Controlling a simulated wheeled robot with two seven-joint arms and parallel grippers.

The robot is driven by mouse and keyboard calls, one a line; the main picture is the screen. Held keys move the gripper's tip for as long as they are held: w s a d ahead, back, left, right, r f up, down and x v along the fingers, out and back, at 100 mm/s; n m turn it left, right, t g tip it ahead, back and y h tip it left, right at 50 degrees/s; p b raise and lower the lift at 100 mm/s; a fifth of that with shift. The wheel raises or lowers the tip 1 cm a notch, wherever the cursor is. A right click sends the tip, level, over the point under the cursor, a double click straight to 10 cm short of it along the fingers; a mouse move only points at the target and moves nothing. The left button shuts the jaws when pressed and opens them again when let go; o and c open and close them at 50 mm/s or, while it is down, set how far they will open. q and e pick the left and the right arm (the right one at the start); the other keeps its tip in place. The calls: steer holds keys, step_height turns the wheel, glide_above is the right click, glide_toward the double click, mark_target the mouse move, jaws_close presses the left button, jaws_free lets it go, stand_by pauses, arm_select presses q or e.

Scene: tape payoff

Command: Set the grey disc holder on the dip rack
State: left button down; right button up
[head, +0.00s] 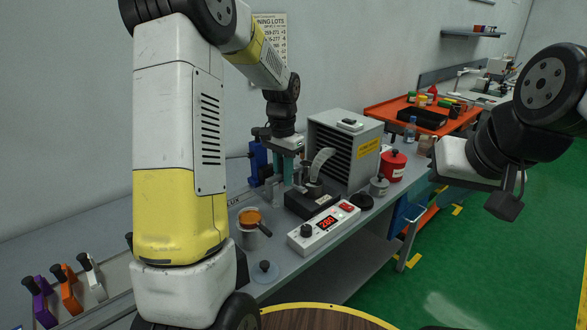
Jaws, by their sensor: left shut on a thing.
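My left gripper (284,150) points down over the bench, beside a grey ventilated box. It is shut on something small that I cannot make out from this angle. Teal upright parts (288,170) show just below it; I cannot tell whether they are its fingers or a stand. A curved grey ribbed piece (322,159) rises right of the gripper above a low black box (312,204). I cannot surely tell the grey disc holder or the dip rack. My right gripper (462,165) is away to the right over the green floor; its fingers do not show clearly.
A white controller (325,228) reading 280 and an orange-topped cup (250,218) stand in front. The grey ventilated box (344,148) and red pot (392,166) are behind. Purple, orange and white dark-handled pieces (68,288) stand lower left. An orange cart (400,110) is farther back.

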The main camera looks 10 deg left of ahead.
arm_select(q)
steer(key=shift+f, duration=0.35)
stand_by(0.7)
steer(key=c, duration=1.2)
jaws_free()
steer(key=shift+o, duration=0.2)
steer(key=o, duration=0.5)
steer(key=shift+r, duration=3.5)
